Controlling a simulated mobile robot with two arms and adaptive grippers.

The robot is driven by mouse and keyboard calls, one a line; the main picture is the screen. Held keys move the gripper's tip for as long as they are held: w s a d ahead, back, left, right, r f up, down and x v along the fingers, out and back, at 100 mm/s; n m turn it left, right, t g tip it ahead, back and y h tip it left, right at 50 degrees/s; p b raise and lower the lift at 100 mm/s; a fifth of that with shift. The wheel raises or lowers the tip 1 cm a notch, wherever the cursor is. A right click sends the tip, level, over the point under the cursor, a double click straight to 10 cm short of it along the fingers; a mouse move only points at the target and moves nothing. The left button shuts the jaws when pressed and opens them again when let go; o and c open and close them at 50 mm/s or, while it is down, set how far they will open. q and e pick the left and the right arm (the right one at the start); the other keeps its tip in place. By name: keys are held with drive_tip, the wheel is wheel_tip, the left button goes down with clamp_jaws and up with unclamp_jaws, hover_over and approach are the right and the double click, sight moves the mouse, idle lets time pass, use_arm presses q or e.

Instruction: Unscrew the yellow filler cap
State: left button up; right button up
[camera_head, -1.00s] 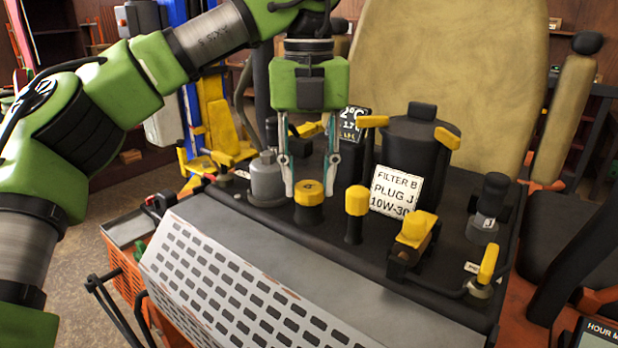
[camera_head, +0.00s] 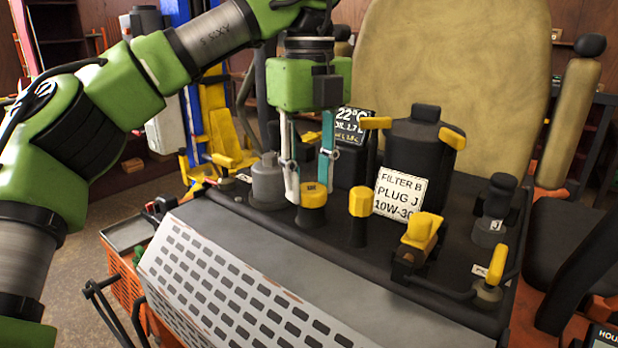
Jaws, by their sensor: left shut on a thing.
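The yellow filler cap (camera_head: 313,196) sits upright on a short black neck on the dark deck of the machine, left of the middle. My left gripper (camera_head: 308,188) comes down on it from above. Its two fingers are shut on the cap, one at its left side and one at its right rear. I cannot tell whether the cap has risen off its neck. My right gripper is not in view.
A second yellow-topped plug (camera_head: 361,202) stands close to the right. A grey cylinder (camera_head: 268,182) stands close to the left. Behind are a black canister (camera_head: 411,150), a white label card (camera_head: 397,193) and a display (camera_head: 351,128). A perforated grey panel (camera_head: 240,275) slopes down in front.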

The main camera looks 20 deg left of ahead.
sight(309, 187)
use_arm(q)
drive_tip(key=n+b, duration=0.1)
drive_tip(key=n, duration=0.2)
drive_tip(key=shift+s+f+n, duration=0.1)
drive_tip(key=shift+s+n, duration=0.05)
drive_tip(key=shift+n, duration=1.35)
drive_tip(key=shift+b, duration=0.3)
drive_tip(key=n+b, duration=0.1)
drive_tip(key=n, duration=0.3)
drive_tip(key=shift+s, duration=0.15)
drive_tip(key=shift+r, duration=0.2)
drive_tip(key=shift+r+p, duration=1.45)
drive_tip(key=shift+p, duration=0.05)
